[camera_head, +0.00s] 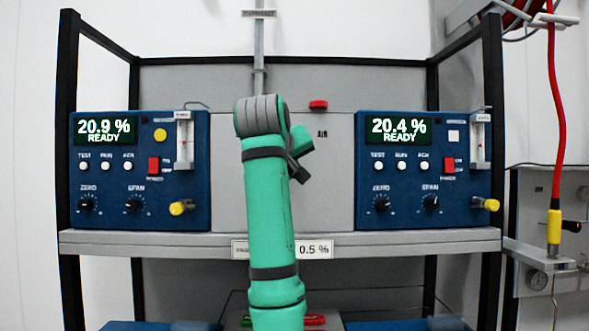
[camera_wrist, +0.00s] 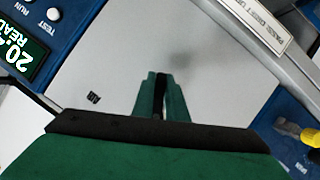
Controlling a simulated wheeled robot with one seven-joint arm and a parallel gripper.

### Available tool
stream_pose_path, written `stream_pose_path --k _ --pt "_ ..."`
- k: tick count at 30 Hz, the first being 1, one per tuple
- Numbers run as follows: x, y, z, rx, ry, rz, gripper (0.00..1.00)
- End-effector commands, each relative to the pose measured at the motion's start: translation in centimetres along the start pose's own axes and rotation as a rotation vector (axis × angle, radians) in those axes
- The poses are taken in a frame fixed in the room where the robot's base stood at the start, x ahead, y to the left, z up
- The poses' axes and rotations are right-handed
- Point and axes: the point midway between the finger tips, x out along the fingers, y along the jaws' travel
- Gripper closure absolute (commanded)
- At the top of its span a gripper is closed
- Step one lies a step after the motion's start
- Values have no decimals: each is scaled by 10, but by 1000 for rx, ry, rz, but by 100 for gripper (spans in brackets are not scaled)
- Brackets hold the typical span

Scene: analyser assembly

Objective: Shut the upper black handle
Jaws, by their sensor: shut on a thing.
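My gripper (camera_wrist: 160,78) is up against the grey centre panel (camera_wrist: 215,75) in the wrist view. Its two green fingers are close together, with a narrow dark piece (camera_wrist: 160,92) between them. This looks like the black handle, but most of it is hidden by the fingers, so I cannot tell its angle. In the head view my green arm rises in front of the same panel (camera_head: 225,170) and bends near its top. A small "AIR" label is beside the wrist.
Blue analysers stand left (camera_head: 140,215) and right (camera_head: 395,215) of the panel on a grey shelf (camera_head: 400,241). A red knob (camera_head: 318,104) is at the panel's top. Black frame posts (camera_head: 493,130) flank them. A red hose (camera_head: 557,110) hangs at the right.

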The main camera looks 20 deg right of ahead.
Motion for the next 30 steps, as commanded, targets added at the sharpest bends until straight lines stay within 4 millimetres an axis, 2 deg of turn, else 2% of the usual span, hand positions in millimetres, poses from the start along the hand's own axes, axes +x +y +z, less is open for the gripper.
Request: stream_pose_path --k 15,30 --pt "-5 -16 -7 366 8 -155 100" --pt "-6 -19 -10 469 13 -195 100"
